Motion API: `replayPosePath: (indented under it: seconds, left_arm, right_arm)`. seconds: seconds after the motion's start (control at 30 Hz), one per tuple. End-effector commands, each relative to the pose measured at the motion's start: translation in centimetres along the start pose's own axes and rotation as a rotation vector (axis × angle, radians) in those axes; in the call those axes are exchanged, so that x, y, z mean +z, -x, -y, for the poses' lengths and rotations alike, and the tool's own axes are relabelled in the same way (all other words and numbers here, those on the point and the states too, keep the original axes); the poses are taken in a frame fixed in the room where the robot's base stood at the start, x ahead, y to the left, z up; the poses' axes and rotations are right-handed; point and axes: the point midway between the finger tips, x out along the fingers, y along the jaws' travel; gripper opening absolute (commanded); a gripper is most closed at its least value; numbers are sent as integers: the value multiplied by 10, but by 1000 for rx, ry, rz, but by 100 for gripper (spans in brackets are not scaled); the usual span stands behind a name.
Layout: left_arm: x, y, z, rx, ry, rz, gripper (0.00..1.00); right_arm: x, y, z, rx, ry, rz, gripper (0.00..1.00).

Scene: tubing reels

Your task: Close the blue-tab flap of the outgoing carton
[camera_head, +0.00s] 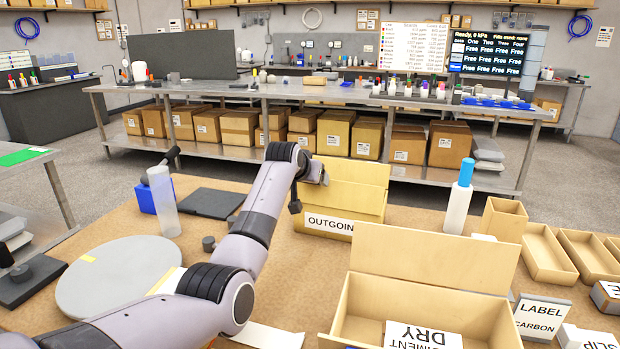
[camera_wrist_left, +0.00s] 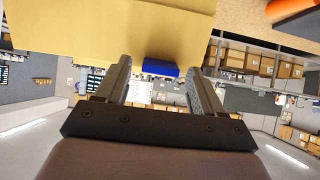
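The outgoing carton (camera_head: 367,208) is a tan box with an "OUTGOIN…" label on its front, standing mid-table in the head view. A tan flap (camera_head: 358,170) stands raised at its back. My left arm reaches in from the left, and the left gripper (camera_head: 321,178) is at the carton's upper left, partly hidden by its own wrist. In the left wrist view the left gripper (camera_wrist_left: 160,85) is open, with its fingers apart. The blue tab (camera_wrist_left: 160,68) shows at the edge of a tan panel (camera_wrist_left: 110,30), between the fingers with gaps at both sides. My right gripper is out of view.
A second open box (camera_head: 430,255) with a raised lid stands at the front right, holding a white printed sheet. A blue-capped bottle (camera_head: 457,205) stands right of the carton. A clear cylinder (camera_head: 163,202) and a round grey disc (camera_head: 118,280) are at left.

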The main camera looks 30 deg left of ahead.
Motion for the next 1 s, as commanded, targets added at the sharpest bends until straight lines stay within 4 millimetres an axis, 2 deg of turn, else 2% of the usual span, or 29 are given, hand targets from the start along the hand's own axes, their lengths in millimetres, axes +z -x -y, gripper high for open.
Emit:
replayPosePath:
  seconds: [0.27,0.8,1.0]
  left_arm:
    - [0,7,0,0,0,-2,68]
    - [0,60,0,0,0,-3,68]
    - [1,70,0,0,0,1,68]
  right_arm:
    - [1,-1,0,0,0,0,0]
    - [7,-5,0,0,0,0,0]
    - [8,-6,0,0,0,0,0]
